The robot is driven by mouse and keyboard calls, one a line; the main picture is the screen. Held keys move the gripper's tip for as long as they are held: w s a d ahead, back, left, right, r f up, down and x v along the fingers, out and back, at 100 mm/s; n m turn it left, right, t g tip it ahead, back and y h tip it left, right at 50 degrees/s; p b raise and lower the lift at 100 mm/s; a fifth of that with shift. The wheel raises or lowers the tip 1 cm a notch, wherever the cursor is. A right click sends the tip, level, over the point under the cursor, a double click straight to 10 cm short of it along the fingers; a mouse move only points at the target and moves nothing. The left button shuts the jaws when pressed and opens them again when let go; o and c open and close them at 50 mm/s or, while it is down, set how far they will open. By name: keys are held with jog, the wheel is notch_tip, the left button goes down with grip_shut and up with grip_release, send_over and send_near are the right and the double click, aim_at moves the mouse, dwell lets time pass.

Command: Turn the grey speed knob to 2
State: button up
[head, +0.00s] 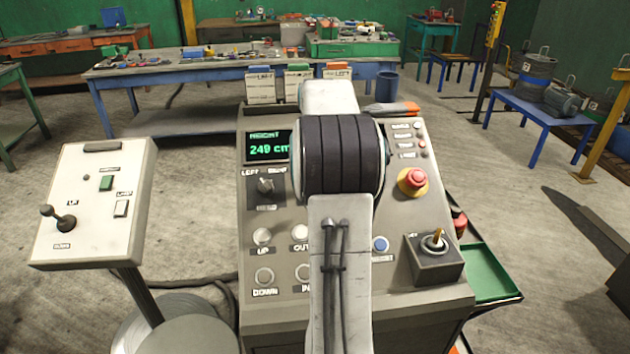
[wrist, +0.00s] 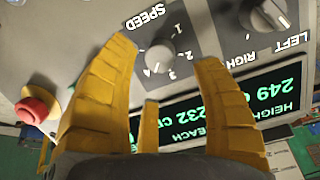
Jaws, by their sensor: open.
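The grey speed knob (wrist: 159,57) sits on the panel under the label SPEED in the wrist view, which looks upside down. Several numerals ring it, with 1, 2 and 3 readable; I cannot tell surely which its pointer marks. My gripper (wrist: 166,50) is open, its yellow fingers spread on either side of the knob and a third finger below it in the picture. No finger clearly touches the knob. In the head view my arm hides both the knob and the gripper.
A LEFT/RIGHT selector (head: 265,186) lies beside the display (head: 267,148), reading height 249 cm. A separate lever box (head: 95,205) stands left.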

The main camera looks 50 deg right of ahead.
jog(key=shift+p+x, duration=1.65)
jog(key=shift+x, duration=1)
jog(key=shift+c, duration=0.4)
jog(key=c, duration=1.1)
jog(key=shift+f+n+b, duration=0.3)
jog(key=shift+n+b, duration=0.1)
jog(key=shift+b, duration=0.4)
grip_shut()
jog(key=shift+s+r+n, duration=0.1)
jog(key=shift+r+n, duration=0.05)
jog(key=shift+n, duration=0.25)
jog(key=o, duration=1.2)
grip_release()
jog(key=shift+r, duration=0.1)
